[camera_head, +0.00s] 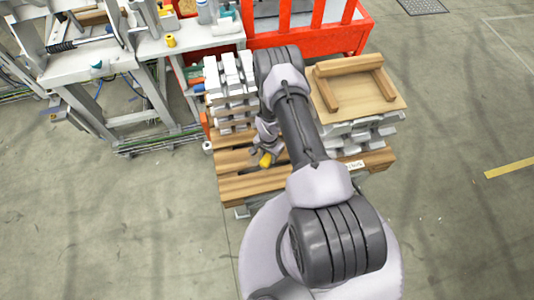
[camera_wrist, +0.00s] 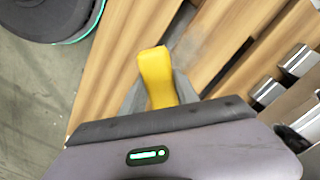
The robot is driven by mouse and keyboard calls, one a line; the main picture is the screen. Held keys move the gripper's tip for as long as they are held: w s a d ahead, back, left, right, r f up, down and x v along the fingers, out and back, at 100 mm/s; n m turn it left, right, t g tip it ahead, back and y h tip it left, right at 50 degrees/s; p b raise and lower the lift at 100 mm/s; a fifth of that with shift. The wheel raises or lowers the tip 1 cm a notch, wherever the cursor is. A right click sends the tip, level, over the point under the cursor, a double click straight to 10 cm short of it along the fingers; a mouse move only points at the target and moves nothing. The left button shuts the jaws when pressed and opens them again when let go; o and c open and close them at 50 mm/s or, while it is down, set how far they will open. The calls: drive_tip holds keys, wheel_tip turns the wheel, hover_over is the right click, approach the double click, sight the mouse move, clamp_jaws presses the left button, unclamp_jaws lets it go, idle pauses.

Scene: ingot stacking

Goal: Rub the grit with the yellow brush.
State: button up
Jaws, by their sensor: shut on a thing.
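My gripper (camera_head: 262,153) is low over the bare front boards of the wooden pallet (camera_head: 240,187). It is shut on the yellow brush (camera_head: 266,160). In the wrist view, the brush (camera_wrist: 157,75) sticks out between the grey fingers of my gripper (camera_wrist: 160,95), with wooden boards behind it. Its bristles are not visible, and I cannot tell whether it touches the wood. A faint greyish patch shows on the boards right of the brush in the wrist view; I cannot tell if it is the grit.
Silver ingots (camera_head: 232,75) are stacked at the pallet's back left. More ingots (camera_head: 362,131) lie at the right under a board with a wooden frame (camera_head: 350,66). A red crate (camera_head: 345,38) stands behind, and a white workbench (camera_head: 150,50) is at the left.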

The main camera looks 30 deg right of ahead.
drive_tip(key=shift+a+f, duration=0.1)
drive_tip(key=shift+f, duration=0.4)
drive_tip(key=shift+f+b, duration=0.1)
drive_tip(key=shift+b, duration=0.25)
drive_tip(key=shift+f+b, duration=0.6)
drive_tip(key=shift+f+b, duration=0.25)
drive_tip(key=shift+b, duration=0.25)
idle(0.6)
